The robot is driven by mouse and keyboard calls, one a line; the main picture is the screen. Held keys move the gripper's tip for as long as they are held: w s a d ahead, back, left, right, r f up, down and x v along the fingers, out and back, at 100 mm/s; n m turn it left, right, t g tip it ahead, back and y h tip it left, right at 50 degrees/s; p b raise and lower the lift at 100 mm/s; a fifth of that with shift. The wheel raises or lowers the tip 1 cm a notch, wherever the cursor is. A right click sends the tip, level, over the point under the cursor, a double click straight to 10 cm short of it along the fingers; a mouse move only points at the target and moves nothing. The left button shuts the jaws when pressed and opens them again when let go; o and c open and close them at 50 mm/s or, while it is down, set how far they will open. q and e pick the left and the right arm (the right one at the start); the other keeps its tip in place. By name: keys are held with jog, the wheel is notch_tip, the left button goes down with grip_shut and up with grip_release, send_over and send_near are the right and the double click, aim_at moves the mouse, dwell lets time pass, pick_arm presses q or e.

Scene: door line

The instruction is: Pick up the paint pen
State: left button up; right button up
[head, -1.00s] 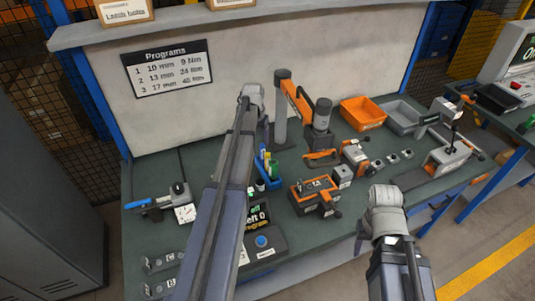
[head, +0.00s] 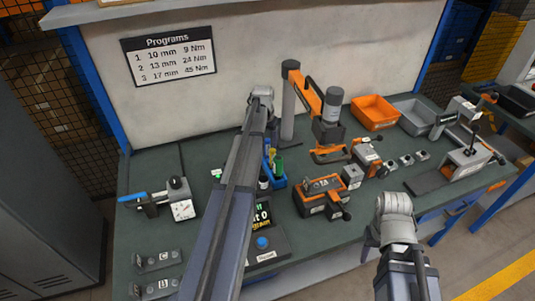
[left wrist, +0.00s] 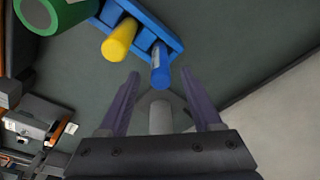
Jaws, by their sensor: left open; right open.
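A small blue rack (head: 279,183) stands on the green bench just right of my left arm in the head view, with green and yellow items in it. In the left wrist view the rack (left wrist: 118,10) holds a yellow cylinder (left wrist: 119,40) and a blue cylinder (left wrist: 161,66). I cannot tell which is the paint pen. My left gripper (left wrist: 163,85) is open, its fingers pointing toward the rack. The blue cylinder appears just beyond the fingertips, between their lines. A grey cylinder (left wrist: 160,118) also shows between the fingers; I cannot tell what it is. My right gripper is not in view.
An orange tool arm (head: 308,92) stands behind, and an orange fixture (head: 325,195) to the right. Orange (head: 375,112) and grey (head: 414,117) bins are at the back right. A gauge device (head: 172,200) is at left.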

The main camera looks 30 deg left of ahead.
aim_at(268, 147)
pick_arm(q)
jog(key=shift+w+f+b, duration=0.15)
jog(key=shift+f+b, duration=1.15)
jog(key=shift+w+f+b, duration=0.15)
jog(key=shift+f+b, duration=1.15)
jog(key=shift+r, duration=0.1)
grip_shut()
